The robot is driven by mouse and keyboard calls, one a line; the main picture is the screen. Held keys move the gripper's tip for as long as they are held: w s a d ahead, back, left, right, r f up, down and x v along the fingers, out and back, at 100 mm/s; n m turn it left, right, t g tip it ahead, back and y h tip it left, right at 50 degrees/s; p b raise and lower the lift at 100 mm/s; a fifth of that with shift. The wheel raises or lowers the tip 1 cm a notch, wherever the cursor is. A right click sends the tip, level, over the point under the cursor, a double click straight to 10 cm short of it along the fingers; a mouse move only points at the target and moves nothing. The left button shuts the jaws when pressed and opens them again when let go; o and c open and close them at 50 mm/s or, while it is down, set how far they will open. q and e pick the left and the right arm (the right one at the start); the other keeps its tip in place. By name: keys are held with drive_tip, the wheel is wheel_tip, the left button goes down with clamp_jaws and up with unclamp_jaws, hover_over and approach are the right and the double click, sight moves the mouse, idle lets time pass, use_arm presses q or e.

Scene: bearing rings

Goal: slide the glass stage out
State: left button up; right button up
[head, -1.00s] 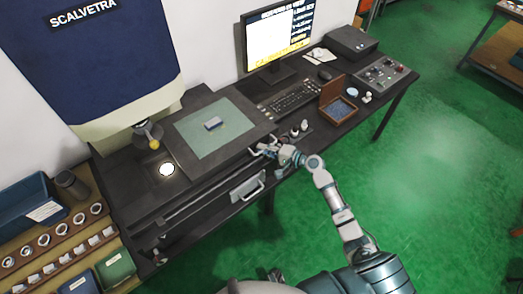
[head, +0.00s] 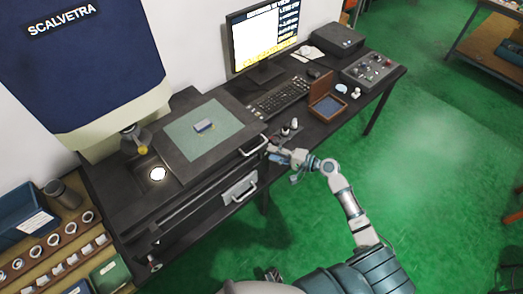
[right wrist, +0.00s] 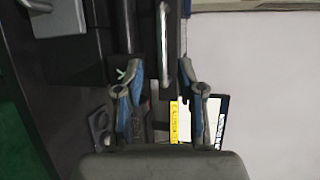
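The glass stage (head: 174,148), a dark frame around a green-grey glass plate (head: 185,138), lies on the dark machine base in the head view. A small grey block (head: 204,126) sits on the plate. A pale bar handle (head: 254,147) is on the stage's front edge. My right gripper (head: 274,153) is just right of this handle, apart from it. In the right wrist view the gripper (right wrist: 155,75) is open and empty, with the stage handle (right wrist: 164,45) ahead between its fingers. My left gripper is out of view.
A probe (head: 133,140) hangs over the base beside a lit spot (head: 158,174). Keyboard (head: 280,96), monitor (head: 264,40) and a wooden box (head: 328,108) stand right. Green floor is clear in front.

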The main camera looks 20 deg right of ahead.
drive_tip(key=v, duration=0.4)
drive_tip(key=shift+d, duration=0.25)
